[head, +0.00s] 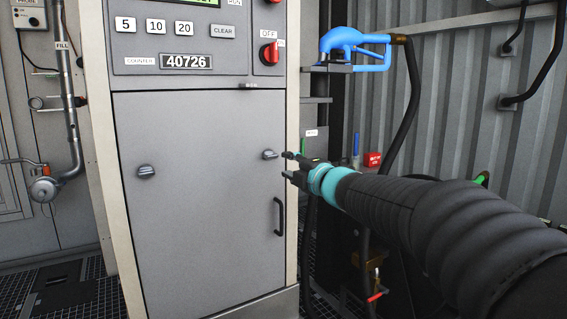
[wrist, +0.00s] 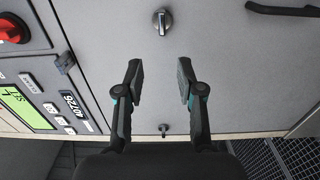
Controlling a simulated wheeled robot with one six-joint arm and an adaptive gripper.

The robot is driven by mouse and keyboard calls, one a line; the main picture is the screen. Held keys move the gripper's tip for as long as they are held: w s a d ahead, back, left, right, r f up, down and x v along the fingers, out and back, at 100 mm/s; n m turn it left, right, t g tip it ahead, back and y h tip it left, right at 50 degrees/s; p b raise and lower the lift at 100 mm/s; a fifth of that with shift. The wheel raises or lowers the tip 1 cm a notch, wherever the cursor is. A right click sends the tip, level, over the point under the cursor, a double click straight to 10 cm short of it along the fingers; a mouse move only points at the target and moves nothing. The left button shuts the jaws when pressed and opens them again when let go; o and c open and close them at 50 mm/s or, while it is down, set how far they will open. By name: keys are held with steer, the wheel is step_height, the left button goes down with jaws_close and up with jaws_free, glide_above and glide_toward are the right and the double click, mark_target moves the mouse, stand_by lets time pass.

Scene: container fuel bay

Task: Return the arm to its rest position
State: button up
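My gripper (head: 291,168) is in front of the right side of the grey dispenser cabinet (head: 190,225), near the upper right latch knob (head: 269,154). In the wrist view my gripper (wrist: 160,85) has its two fingers apart with nothing between them. The cabinet door fills the background behind the fingers. One latch knob (wrist: 162,20) shows beyond the fingertips, and another (wrist: 163,129) shows between the finger bases. My arm reaches in from the lower right of the head view.
A blue fuel nozzle (head: 350,48) hangs at the cabinet's right with a black hose (head: 410,100). A red switch (head: 270,53) and buttons sit on the upper panel. A black door handle (head: 280,216) is lower right. A pipe (head: 70,120) runs on the left. Grating covers the floor.

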steer(key=shift+s+d, duration=0.1)
steer(key=shift+s, duration=0.1)
steer(key=w+d+f+m+h, duration=0.1)
steer(key=d+f+m+h, duration=0.6)
steer(key=d+f+m, duration=0.15)
steer(key=s+d+f+m+g+h+p, duration=0.1)
steer(key=s+d+f+m+g+h, duration=0.3)
steer(key=s+d+f+m, duration=0.5)
steer(key=s+f+m+g+y+p, duration=0.1)
steer(key=s+m+g+p, duration=0.3)
steer(key=s, duration=2.7)
steer(key=shift+f+m+g, duration=0.6)
steer(key=shift+m+g, duration=0.1)
steer(key=shift+m, duration=1.05)
